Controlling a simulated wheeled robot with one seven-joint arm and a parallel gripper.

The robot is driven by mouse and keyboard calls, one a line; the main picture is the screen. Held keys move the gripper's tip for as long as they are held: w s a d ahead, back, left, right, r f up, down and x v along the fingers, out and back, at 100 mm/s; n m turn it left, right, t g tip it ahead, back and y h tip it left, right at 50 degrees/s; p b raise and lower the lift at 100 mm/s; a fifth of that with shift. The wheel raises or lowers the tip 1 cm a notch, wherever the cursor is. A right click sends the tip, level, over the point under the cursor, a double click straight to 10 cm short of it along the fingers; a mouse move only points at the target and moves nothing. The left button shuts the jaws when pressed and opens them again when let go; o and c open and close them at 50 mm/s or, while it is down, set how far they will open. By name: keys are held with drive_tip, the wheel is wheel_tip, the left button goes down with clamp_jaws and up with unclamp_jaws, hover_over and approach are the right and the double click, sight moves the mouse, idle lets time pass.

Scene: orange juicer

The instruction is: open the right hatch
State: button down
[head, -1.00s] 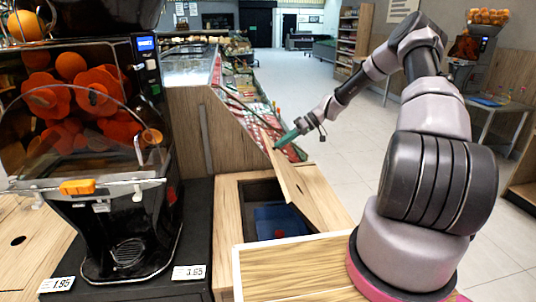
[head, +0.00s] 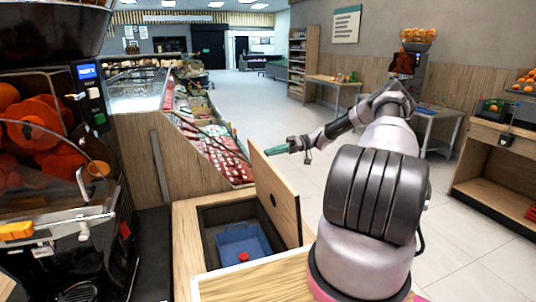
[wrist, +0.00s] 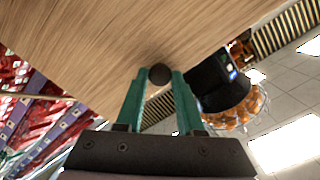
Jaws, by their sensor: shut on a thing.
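The right hatch (head: 283,192) is a light wooden lid with a dark round hole. It stands raised, steeply tilted, at the right side of a square opening in the wooden counter. My gripper (head: 268,152) has green fingers and is at the hatch's upper edge. In the wrist view, the hatch's wooden face (wrist: 90,35) fills the upper left, and the fingers (wrist: 157,75) reach its edge on both sides of the dark hole. The gripper is shut on the hatch; the exact contact is partly hidden.
Inside the opening is a blue bin (head: 240,246) with a small red thing (head: 243,257). The black juicer (head: 60,190) stands at the left. A shelf of packed goods (head: 215,150) is behind the hatch. Open floor (head: 290,105) lies beyond.

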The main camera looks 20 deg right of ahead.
drive_tip(key=shift+f, duration=0.1)
drive_tip(key=c, duration=0.5)
unclamp_jaws()
drive_tip(key=d, duration=0.3)
drive_tip(key=d+r, duration=0.1)
drive_tip(key=d, duration=0.6)
drive_tip(key=shift+d+r, duration=0.25)
drive_tip(key=shift+d, duration=0.15)
